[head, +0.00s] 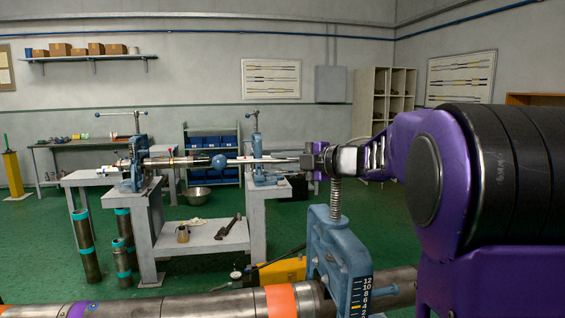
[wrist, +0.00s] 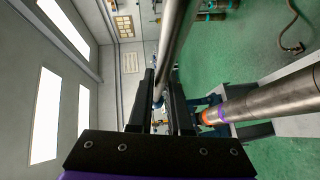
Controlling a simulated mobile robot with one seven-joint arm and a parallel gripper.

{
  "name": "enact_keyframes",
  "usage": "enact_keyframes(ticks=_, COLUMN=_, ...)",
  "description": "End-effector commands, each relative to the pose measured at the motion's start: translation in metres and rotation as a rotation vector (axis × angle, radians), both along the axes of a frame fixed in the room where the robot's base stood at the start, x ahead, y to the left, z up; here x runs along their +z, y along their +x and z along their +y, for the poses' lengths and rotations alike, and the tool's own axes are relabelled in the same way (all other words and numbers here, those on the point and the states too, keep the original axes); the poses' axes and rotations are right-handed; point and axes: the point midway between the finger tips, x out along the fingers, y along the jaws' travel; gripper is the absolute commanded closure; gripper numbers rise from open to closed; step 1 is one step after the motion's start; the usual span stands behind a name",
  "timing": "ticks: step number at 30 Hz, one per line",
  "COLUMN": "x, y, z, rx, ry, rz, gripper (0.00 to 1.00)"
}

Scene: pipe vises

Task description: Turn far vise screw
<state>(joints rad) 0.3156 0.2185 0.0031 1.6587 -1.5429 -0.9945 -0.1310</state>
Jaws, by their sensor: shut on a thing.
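A blue pipe vise (head: 340,250) with a height scale on its side stands in the foreground, its threaded screw (head: 336,197) rising upright from the top. My gripper (head: 310,160) is at the top of this screw, shut on a steel handle bar (head: 265,160). The bar sticks out to the left, nearly level, and seems to end in a blue ball (head: 218,162). In the wrist view the bar (wrist: 172,45) runs between the two dark fingers (wrist: 163,80). The screw's head is hidden behind my gripper.
A steel pipe (head: 190,305) with orange and purple bands runs through the foreground vise; it also shows in the wrist view (wrist: 275,97). Behind, two more blue vises (head: 138,160) (head: 257,158) stand on grey benches.

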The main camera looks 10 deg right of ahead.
Motion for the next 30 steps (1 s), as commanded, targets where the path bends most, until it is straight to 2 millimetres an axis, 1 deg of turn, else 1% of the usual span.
enact_keyframes(ticks=5, x=0.001, y=0.016, z=-0.001, rx=-0.124, ry=0.000, rz=0.001, gripper=1.00)
enact_keyframes(ticks=15, x=-0.001, y=0.047, z=-0.012, rx=-0.359, ry=-0.001, rz=0.000, gripper=1.00)
enact_keyframes(ticks=21, x=0.000, y=0.057, z=-0.019, rx=-0.446, ry=-0.001, rz=-0.001, gripper=1.00)
enact_keyframes(ticks=30, x=0.002, y=0.062, z=-0.022, rx=-0.491, ry=-0.001, rz=-0.002, gripper=1.00)
